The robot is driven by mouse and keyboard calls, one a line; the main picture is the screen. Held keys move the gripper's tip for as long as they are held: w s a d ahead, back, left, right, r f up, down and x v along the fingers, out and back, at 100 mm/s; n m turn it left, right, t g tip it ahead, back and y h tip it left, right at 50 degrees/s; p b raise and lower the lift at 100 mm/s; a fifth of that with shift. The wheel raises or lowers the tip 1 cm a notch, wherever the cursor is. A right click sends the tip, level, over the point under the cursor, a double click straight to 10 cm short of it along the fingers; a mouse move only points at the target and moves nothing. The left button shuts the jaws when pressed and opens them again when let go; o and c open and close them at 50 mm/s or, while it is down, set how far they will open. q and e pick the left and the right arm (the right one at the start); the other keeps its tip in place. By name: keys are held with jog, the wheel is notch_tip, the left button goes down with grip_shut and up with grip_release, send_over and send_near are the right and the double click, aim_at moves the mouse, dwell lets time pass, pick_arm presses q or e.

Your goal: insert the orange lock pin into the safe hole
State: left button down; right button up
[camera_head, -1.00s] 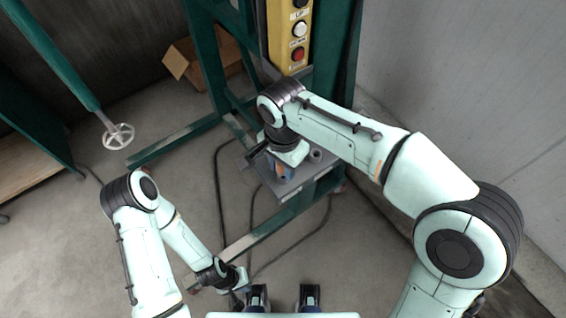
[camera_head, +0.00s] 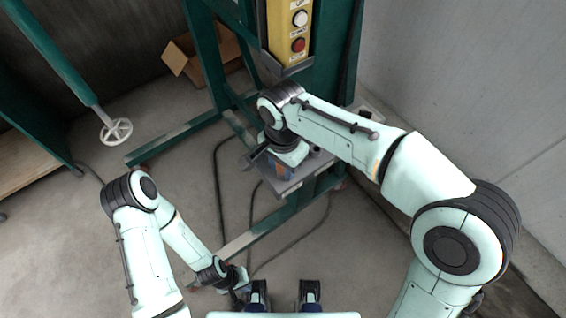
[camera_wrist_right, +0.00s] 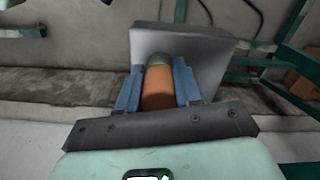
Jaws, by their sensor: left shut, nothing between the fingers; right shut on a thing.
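My right gripper (camera_wrist_right: 158,85) is shut on the orange lock pin (camera_wrist_right: 158,92), which sits between its two blue fingers. The pin's grey end touches or lies very close to a grey metal block (camera_wrist_right: 205,52) in the right wrist view. I cannot tell whether it has entered a hole; no hole opening shows. In the head view the right gripper (camera_head: 281,170) is over the grey shelf (camera_head: 292,188) of the green frame, with its fingers mostly hidden by the wrist. My left gripper (camera_head: 238,291) is shut and empty, low in the picture and away from the shelf.
The green frame (camera_head: 207,60) carries a yellow button box (camera_head: 289,35) above the shelf. A cardboard box (camera_head: 205,60) and a white handwheel (camera_head: 116,131) are at the left. Dark cables (camera_head: 222,185) lie on the floor. A grey wall (camera_head: 450,80) stands at the right.

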pick_arm(q)
jog(key=shift+f, duration=0.1)
pick_arm(e)
jog(key=shift+f, duration=0.15)
jog(key=o, duration=1.1)
pick_arm(q)
jog(key=r+p, duration=0.1)
jog(key=w+r+p, duration=0.1)
jog(key=r, duration=0.1)
jog(key=shift+w+p, duration=0.15)
jog(key=shift+p, duration=0.2)
pick_arm(e)
notch_tip(320, 180, up, 14)
jog(key=shift+f, duration=0.25)
